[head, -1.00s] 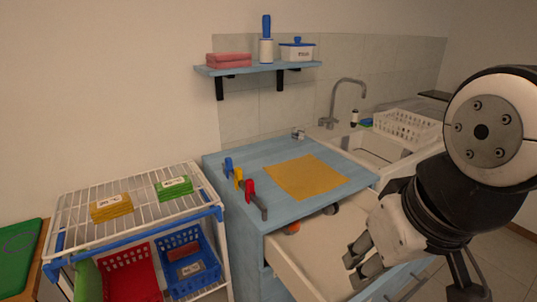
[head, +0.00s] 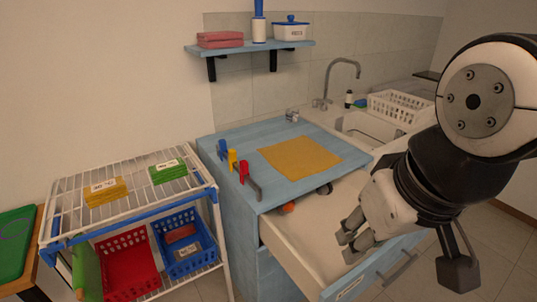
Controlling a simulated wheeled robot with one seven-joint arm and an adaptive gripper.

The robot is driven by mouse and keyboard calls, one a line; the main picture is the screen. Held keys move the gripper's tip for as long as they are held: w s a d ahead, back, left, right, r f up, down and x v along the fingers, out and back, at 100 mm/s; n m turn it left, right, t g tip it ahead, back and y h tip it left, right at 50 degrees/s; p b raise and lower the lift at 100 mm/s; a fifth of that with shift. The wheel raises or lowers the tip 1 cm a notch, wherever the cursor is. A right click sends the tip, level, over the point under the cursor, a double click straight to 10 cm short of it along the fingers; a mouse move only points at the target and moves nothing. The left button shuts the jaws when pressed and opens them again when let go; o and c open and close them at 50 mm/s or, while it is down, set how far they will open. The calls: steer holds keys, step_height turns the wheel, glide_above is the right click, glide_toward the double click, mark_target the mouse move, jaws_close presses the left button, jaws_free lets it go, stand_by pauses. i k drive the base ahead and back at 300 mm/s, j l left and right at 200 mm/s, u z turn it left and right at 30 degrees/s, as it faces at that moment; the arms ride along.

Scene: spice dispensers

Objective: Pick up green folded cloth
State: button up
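The green folded cloth (head: 167,171) with a white label lies on the top of the white wire rack (head: 70,215), at the left. A yellow folded cloth (head: 106,191), also labelled, lies to its left on the same rack. My gripper (head: 346,243) is far to the right of the green cloth, over the open drawer. Its fingers look apart with nothing between them.
The drawer (head: 310,235) stands pulled out of the blue counter (head: 235,145), with a few items inside. Colored clips hang at the counter's edge near an orange mat (head: 300,157). Red (head: 128,275) and blue (head: 185,245) baskets sit below the rack top.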

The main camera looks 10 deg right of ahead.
mark_target(172, 169)
steer(key=i+j+u, duration=0.15)
steer(key=i+j, duration=0.4)
steer(key=i+j+u, duration=0.15)
steer(key=i+j, duration=0.35)
steer(key=i, duration=0.25)
